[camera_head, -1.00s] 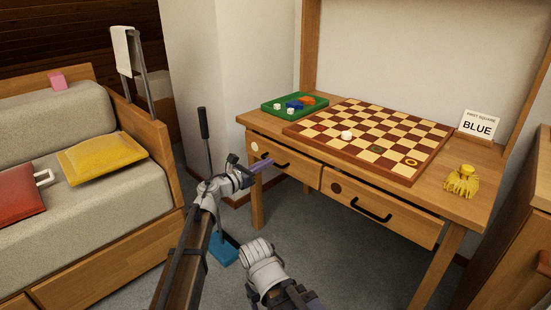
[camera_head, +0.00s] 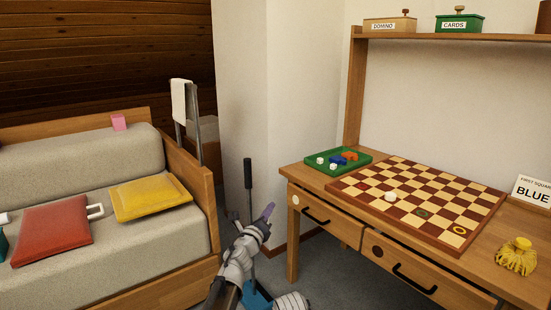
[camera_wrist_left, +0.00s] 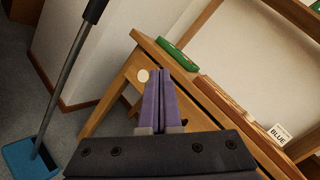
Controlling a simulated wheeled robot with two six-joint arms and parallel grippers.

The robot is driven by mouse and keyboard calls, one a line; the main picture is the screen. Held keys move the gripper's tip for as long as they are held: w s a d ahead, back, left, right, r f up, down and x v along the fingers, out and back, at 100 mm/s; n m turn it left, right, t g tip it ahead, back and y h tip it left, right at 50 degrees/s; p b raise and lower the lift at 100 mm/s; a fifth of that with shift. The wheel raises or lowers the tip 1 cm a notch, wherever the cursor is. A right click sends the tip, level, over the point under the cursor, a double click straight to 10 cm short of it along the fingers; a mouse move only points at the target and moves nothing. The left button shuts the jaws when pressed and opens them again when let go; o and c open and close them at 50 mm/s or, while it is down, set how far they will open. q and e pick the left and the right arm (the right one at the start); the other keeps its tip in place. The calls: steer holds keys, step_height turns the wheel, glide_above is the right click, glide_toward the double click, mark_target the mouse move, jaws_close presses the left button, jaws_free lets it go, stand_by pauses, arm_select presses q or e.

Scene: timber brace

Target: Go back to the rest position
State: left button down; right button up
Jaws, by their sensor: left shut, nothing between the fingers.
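My left gripper (camera_head: 268,212) is in the lower middle of the head view, in front of the left end of the wooden desk (camera_head: 292,170). In the left wrist view its purple fingers (camera_wrist_left: 161,90) lie together, shut and empty, with the desk's left drawer behind them. In the head view a pale part of my other arm (camera_head: 290,302) shows at the bottom edge; its fingers are not visible.
A checkered board (camera_head: 420,205) and green tray (camera_head: 338,162) lie on the desk. A yellow tassel-like object (camera_head: 516,258) is at the right. A sofa (camera_head: 120,240) with cushions stands left. A dustpan (camera_wrist_left: 28,160) with an upright handle stands on the floor.

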arm_select(q)
steer(key=s+a+f+n+g+y+p, duration=0.4)
steer(key=s+a+f+n+g+y, duration=0.5)
steer(key=n, duration=1)
steer(key=s+d+f+n+g+p, duration=0.1)
steer(key=s+f+n+g, duration=0.15)
steer(key=s, duration=0.65)
steer(key=s+d+f+n+g+h+p, duration=0.1)
steer(key=s+d+f+n+g, duration=0.15)
steer(key=s, duration=0.55)
steer(key=s+d+f+n+g+p, duration=0.1)
steer(key=s+f+n+g, duration=0.2)
steer(key=s, duration=0.6)
step_height(320, 180, up, 38)
steer(key=s+g+p, duration=0.1)
steer(key=p, duration=3.6)
steer(key=shift+s+r+n, duration=0.15)
steer(key=shift+r+n, duration=0.05)
steer(key=shift+n, duration=0.1)
